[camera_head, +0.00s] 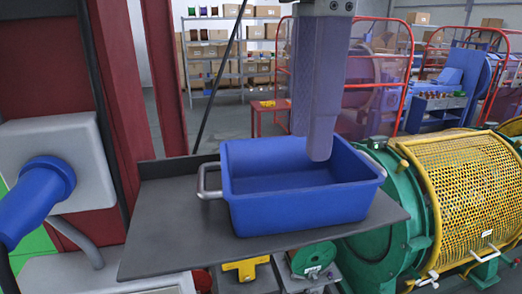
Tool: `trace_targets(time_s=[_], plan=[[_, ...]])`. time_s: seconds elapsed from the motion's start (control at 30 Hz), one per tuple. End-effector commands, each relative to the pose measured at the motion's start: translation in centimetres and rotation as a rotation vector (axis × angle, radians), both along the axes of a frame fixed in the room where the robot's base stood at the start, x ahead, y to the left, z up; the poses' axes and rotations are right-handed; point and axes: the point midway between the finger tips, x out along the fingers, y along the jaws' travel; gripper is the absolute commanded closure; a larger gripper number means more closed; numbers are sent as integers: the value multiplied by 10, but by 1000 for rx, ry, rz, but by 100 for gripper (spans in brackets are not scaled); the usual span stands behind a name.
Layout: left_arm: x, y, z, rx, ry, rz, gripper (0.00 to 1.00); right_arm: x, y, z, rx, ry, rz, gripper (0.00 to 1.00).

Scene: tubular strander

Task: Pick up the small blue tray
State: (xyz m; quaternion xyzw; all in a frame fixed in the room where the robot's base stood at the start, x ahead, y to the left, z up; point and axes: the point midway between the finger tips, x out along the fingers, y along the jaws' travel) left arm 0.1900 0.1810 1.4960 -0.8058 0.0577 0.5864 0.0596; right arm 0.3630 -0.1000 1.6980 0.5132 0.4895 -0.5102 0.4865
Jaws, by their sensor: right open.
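The small blue tray (290,213) is an open rectangular bin with metal handles (208,181) at its left and right ends. It stands upright on a dark grey shelf (165,230) and looks empty inside. My right gripper (319,145) comes down from the top of the camera_head view, pointing downward. It is open and holds nothing. Its grey fingers overlap in this view, and their tips appear over the tray's back wall and opening. I cannot tell whether they touch the tray. The gripper hides part of the back rim. My left gripper is not in view.
A dark red post (118,90) and a grey box with a blue plug (38,190) stand left of the tray. A green machine with a yellow mesh guard (470,190) is close on the right. A yellow item (246,268) sits below the shelf's front edge.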

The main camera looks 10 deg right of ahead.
Motion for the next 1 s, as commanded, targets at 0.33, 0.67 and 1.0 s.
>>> trace_targets(time_s=[0.33, 0.67, 1.0], plan=[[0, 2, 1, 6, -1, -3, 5, 1, -4, -36, -9, 3, -3, 59], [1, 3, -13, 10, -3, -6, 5, 5, -9, -75, -8, 0, -3, 59], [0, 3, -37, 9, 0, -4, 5, 5, -9, -94, -6, -1, -1, 59]])
